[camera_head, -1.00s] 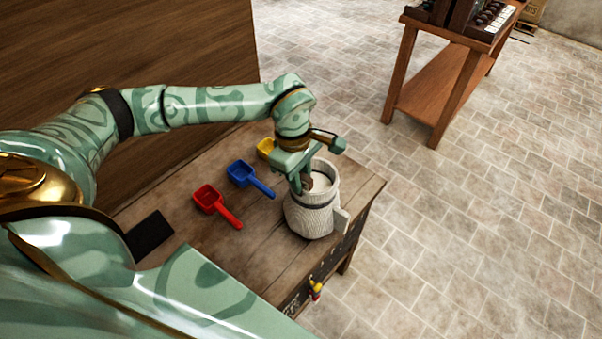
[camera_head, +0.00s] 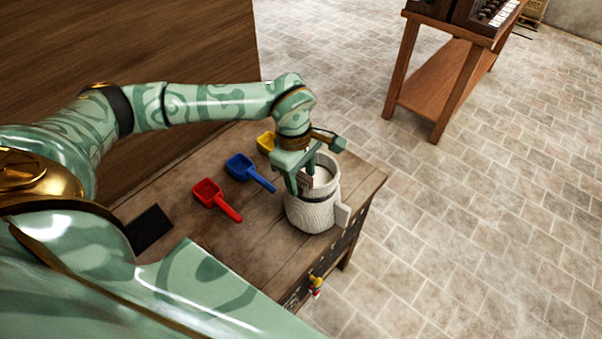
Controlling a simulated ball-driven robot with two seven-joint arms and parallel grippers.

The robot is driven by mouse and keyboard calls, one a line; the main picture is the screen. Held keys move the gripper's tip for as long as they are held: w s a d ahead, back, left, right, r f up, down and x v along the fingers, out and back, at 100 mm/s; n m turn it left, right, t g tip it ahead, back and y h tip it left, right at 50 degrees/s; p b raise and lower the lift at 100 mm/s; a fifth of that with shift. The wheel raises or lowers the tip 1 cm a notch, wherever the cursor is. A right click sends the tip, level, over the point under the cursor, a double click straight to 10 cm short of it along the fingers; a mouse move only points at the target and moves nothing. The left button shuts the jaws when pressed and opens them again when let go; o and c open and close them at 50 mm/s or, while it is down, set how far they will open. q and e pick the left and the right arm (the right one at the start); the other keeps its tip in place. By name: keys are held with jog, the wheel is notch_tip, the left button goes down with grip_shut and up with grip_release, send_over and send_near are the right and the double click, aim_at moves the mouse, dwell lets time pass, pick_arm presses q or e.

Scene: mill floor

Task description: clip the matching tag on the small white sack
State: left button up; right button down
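The small white sack (camera_head: 312,214) stands upright and open-topped near the table's right edge, with a dark band around its upper part. A pale flat piece (camera_head: 342,215) sticks out at its right side; I cannot read any marking on it. My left gripper (camera_head: 299,184) points down at the sack's left rim, and its fingers overlap the rim in the picture. A small brownish patch shows by the fingertips. I cannot tell whether the fingers are closed on anything. My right gripper is out of view.
Red (camera_head: 209,193), blue (camera_head: 241,168) and yellow (camera_head: 265,142) scoops lie on the wooden table (camera_head: 258,228) left of the sack. A dark flat square (camera_head: 151,229) lies near its left end. Small coloured items (camera_head: 316,285) hang at the front edge. A wooden stand (camera_head: 440,80) is farther back.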

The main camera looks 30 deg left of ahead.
pick_arm(q)
notch_tip(320, 180, up, 16)
jog(key=a+p, duration=0.1)
jog(key=a, duration=0.1)
dwell(0.4)
jog(key=shift+s, duration=0.1)
dwell(0.6)
